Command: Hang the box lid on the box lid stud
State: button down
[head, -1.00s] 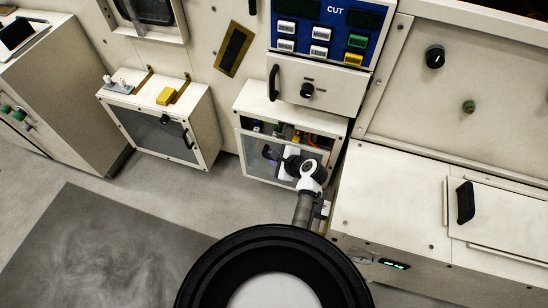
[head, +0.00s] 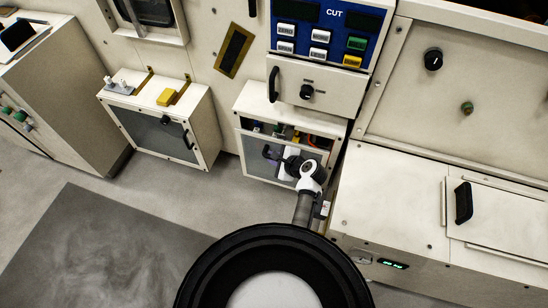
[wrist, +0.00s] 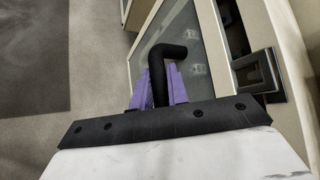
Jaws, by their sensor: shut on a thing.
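The box lid is a grey see-through panel in a cream frame (wrist: 196,42), with a bent black handle (wrist: 170,52). My gripper (wrist: 160,86) is shut on this handle between its purple finger pads. In the head view the lid (head: 276,166) is in front of the lower part of the open cream box, partly behind my arm. The box's upper opening shows coloured parts inside. Whether the lid touches the box is unclear. I cannot pick out the box lid stud with certainty in either view.
A closed cream cabinet (head: 203,124) with a yellow block (head: 167,97) on top stands to the left. A drawer front (head: 318,86) under the blue button panel overhangs the open box. A long cream bench (head: 385,205) is close on the right. Floor on the left is clear.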

jog(key=shift+w, duration=0.2)
jog(key=shift+w+d+b, duration=0.2)
jog(key=shift+w+b, duration=0.05)
jog(key=shift+w, duration=0.3)
jog(key=shift+w+d+b, duration=0.2)
jog(key=shift+w+b, duration=0.05)
jog(key=shift+w, duration=0.3)
jog(key=shift+f, duration=0.15)
jog(key=shift+f, duration=0.2)
dwell(0.5)
